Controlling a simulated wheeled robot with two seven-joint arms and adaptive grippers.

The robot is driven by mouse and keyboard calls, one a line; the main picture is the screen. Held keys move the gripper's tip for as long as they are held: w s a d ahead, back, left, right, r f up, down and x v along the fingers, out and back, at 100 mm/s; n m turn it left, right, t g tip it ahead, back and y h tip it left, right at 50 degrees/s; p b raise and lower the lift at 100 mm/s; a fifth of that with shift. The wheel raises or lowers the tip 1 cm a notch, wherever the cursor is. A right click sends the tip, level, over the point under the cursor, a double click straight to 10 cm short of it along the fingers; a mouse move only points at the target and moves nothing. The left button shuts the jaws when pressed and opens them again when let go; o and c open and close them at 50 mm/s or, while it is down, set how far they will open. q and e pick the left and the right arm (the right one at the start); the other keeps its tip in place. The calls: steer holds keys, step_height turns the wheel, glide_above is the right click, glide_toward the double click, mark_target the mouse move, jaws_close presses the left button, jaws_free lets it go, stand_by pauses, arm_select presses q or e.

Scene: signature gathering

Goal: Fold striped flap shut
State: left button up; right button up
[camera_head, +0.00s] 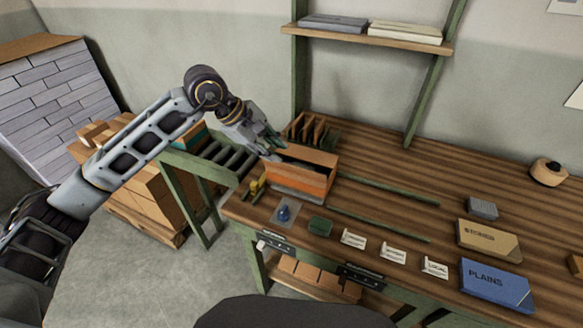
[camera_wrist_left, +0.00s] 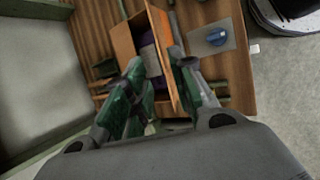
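An open box (camera_head: 312,155) of orange-brown card stands on the wooden bench. Its front, facing me, shows a striped orange and dark panel (camera_head: 297,180), which looks like the striped flap hanging down; I cannot tell its exact hinge line. In the left wrist view the box (camera_wrist_left: 122,45) is open, with something purple (camera_wrist_left: 149,58) inside. My left gripper (camera_head: 274,150) is at the left end of the box. Its two green-grey fingers (camera_wrist_left: 158,72) are spread apart over the box, with an orange panel edge between them. Contact is unclear. My right gripper is out of view.
A blue-knobbed stamp (camera_head: 284,212) on a grey pad and a green block (camera_head: 320,226) lie before the box. White labels (camera_head: 393,254) line the front edge. Tan (camera_head: 488,241) and blue (camera_head: 495,285) packets lie right. Green rails (camera_head: 390,190) cross the bench. A rack (camera_head: 308,130) stands behind the box.

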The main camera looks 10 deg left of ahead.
mark_target(292, 166)
arm_select(q)
steer(key=b+x, duration=0.2)
steer(key=x, duration=0.7)
steer(key=shift+w+d+f, duration=0.1)
steer(key=shift+d+f, duration=0.15)
steer(key=shift+f, duration=0.15)
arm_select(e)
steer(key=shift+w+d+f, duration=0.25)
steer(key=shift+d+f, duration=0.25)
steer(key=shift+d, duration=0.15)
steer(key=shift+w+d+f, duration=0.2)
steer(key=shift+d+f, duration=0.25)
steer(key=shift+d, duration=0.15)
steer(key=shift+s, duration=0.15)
arm_select(q)
jaws_close()
